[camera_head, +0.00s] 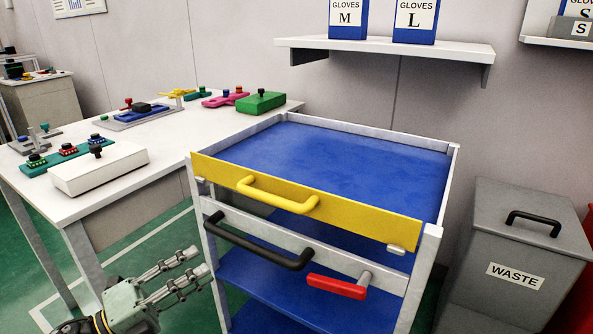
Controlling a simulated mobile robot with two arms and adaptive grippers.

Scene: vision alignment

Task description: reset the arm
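My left gripper (199,261) is at the bottom left, in front of the cart's left side and below the white table. Its two grey fingers point right and slightly up. They stand apart with nothing visible between them, so it looks open and empty. Only my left wrist and hand show; the rest of that arm is out of view. My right gripper is not in view.
A cart with a blue top (345,155), yellow handle (278,196), black handle (258,243) and red handle (337,287) stands close right of the gripper. A white table (60,205) holds several devices. A grey waste bin (515,250) stands right.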

